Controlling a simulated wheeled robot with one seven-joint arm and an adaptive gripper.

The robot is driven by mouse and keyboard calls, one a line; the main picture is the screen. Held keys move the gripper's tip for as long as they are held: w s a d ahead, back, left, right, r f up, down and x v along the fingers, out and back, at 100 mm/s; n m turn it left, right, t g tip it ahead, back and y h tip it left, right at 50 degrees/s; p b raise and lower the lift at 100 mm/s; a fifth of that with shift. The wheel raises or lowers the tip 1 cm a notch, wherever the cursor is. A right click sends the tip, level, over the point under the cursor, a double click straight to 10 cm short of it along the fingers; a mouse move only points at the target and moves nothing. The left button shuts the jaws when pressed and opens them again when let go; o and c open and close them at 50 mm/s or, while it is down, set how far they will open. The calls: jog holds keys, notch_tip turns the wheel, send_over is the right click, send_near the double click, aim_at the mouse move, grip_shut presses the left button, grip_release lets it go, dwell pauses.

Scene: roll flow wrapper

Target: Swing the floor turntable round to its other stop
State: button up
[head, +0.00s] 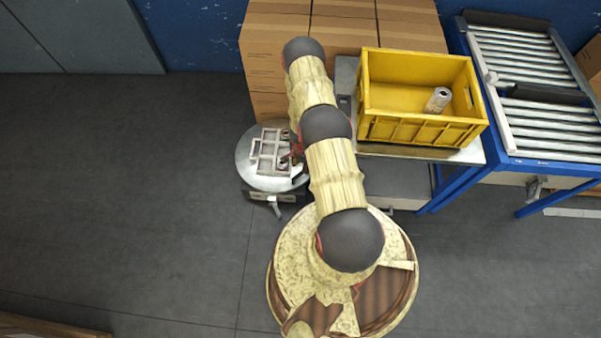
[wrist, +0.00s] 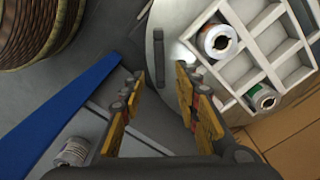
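The floor turntable (head: 246,172) is a round pale grey disc on a dark base, left of my arm in the head view. A white divided tray (head: 268,150) lies on it. In the wrist view the disc (wrist: 150,28) fills the top middle, with a dark upright peg (wrist: 158,55) near its edge. The tray (wrist: 250,45) holds two rolls or cans, one red-and-white (wrist: 217,41), one green-labelled (wrist: 262,97). My gripper (wrist: 158,78) is open, and the peg appears between its fingertips. I cannot tell whether they touch it. The arm partly hides the disc in the head view.
A small lever (head: 274,205) sticks out at the turntable's front. A yellow crate (head: 415,128) with a can (head: 437,100) stands to the right, beside a blue-framed roller conveyor (head: 490,100). Cardboard boxes (head: 270,60) stand behind. The floor at left is clear.

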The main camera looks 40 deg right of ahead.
aim_at(300, 173)
notch_tip(300, 173, down, 7)
jog(key=b, duration=0.3)
jog(key=shift+f, duration=0.1)
jog(key=shift+c, duration=0.5)
grip_shut()
dwell(0.4)
